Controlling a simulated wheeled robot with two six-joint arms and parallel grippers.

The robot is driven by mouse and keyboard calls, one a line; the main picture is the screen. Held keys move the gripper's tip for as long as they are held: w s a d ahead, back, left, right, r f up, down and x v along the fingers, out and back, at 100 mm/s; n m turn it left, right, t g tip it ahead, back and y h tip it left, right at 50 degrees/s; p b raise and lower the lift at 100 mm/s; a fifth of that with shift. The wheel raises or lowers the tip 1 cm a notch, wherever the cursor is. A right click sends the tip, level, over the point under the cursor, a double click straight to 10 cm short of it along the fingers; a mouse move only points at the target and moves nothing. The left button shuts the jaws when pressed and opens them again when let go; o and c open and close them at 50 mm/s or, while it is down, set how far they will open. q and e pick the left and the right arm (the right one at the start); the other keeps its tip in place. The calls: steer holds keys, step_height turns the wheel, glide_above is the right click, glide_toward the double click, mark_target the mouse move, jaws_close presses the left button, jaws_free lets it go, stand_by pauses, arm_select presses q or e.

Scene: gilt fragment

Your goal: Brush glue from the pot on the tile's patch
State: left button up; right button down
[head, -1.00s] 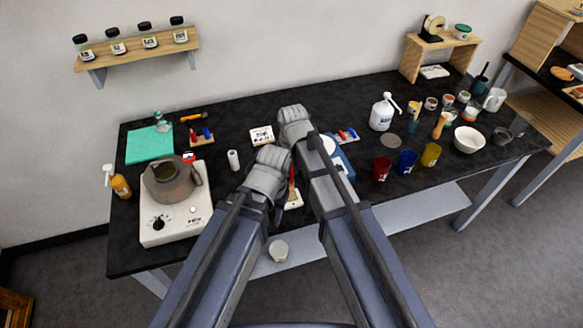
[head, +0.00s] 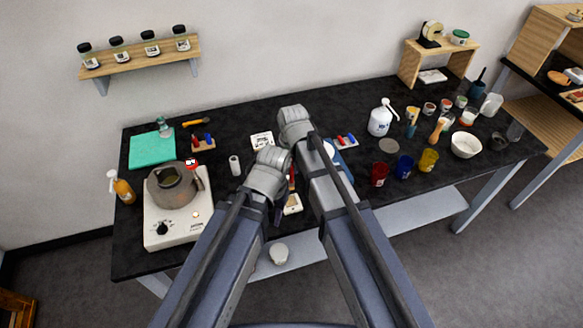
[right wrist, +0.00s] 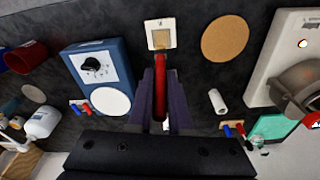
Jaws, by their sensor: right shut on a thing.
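The grey-brown pot (head: 172,187) stands on a white hotplate (head: 160,232) at the left of the table. The tile (head: 293,204) is small and pale, near the table's front edge; its tan patch shows in the right wrist view (right wrist: 161,39). My right gripper (right wrist: 160,84) is shut on the red handle of the brush (right wrist: 160,72), which points toward the tile. In the head view my arms mostly hide the brush. I cannot make out its bristles or whether they touch the tile. My left gripper (head: 277,213) shows only as a dark bit under its wrist; its jaws are hidden.
A cork disc (right wrist: 225,39) lies between tile and hotplate. A blue device (right wrist: 98,70) with a white disc sits on the tile's other side. Coloured cups (head: 405,167) and a white bowl (head: 466,145) stand to the right.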

mark_target(292, 182)
stand_by(0.6)
step_height(292, 182, down, 7)
steer(key=b, duration=0.7)
steer(key=shift+f+b, duration=1)
steer(key=shift+f, duration=0.05)
stand_by(0.6)
steer(key=shift+w, duration=0.1)
steer(key=shift+w+a+r, duration=0.1)
steer(key=shift+w+a, duration=0.15)
steer(key=shift+w, duration=0.4)
steer(key=shift+w+a, duration=0.2)
steer(key=shift+w, duration=0.4)
steer(key=shift+s, duration=0.1)
steer(key=shift+s+d, duration=0.25)
steer(key=shift+s, duration=0.4)
steer(key=shift+s+d, duration=0.2)
steer(key=shift+s, duration=0.45)
